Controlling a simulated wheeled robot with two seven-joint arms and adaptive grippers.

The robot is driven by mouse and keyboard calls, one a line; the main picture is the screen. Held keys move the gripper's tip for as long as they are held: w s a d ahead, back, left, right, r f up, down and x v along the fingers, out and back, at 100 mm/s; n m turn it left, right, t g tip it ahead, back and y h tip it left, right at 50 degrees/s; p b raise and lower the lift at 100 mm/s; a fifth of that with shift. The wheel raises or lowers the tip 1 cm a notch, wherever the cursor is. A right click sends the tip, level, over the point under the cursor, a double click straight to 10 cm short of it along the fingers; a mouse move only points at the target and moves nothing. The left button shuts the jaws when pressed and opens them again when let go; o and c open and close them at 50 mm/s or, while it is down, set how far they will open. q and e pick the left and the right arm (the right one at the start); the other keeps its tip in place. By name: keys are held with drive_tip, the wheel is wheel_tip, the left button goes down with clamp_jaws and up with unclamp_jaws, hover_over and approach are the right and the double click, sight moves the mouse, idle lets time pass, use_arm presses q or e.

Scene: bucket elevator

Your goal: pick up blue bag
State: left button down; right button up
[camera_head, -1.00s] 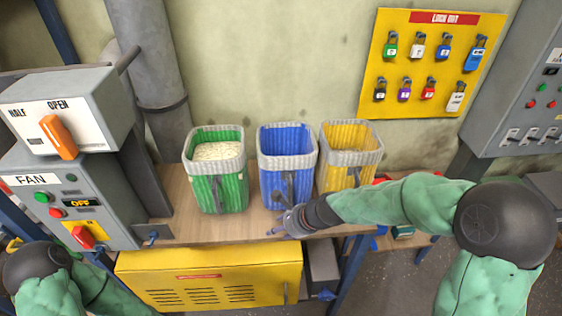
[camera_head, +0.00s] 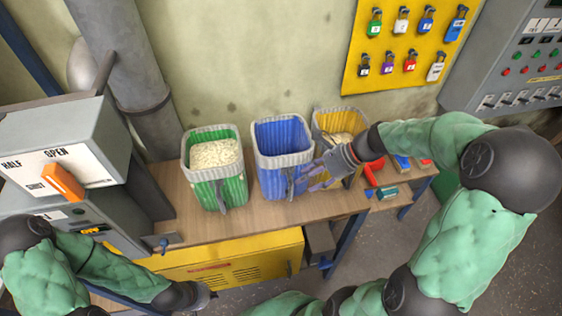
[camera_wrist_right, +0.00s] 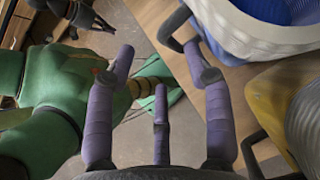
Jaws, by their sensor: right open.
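The blue bag (camera_head: 270,180) stands upright on the wooden bench between the green and yellow bags. It has a pale rim and a dark handle at its front, and looks empty from above. My right gripper (camera_head: 312,178) is open at the bag's front right side. In the right wrist view the bag's rim (camera_wrist_right: 262,38) is at the upper right. Its dark handle (camera_wrist_right: 168,28) is close to the right-hand finger of my right gripper (camera_wrist_right: 160,75); I cannot tell whether they touch. My left gripper (camera_head: 207,297) is low in front of the bench, away from the bags, its fingers unclear.
The green bag (camera_head: 228,190) holds pale grain. The yellow bag (camera_head: 325,125), also with pale contents, is partly behind my right gripper. A grey control box (camera_head: 70,150) stands left, a yellow lockout board (camera_head: 390,80) hangs behind, and small coloured items lie at the bench's right.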

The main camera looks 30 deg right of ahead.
drive_tip(key=shift+b+x, duration=0.35)
drive_tip(key=shift+x, duration=3.5)
drive_tip(key=shift+d+f, duration=0.1)
drive_tip(key=shift+d, duration=0.15)
clamp_jaws()
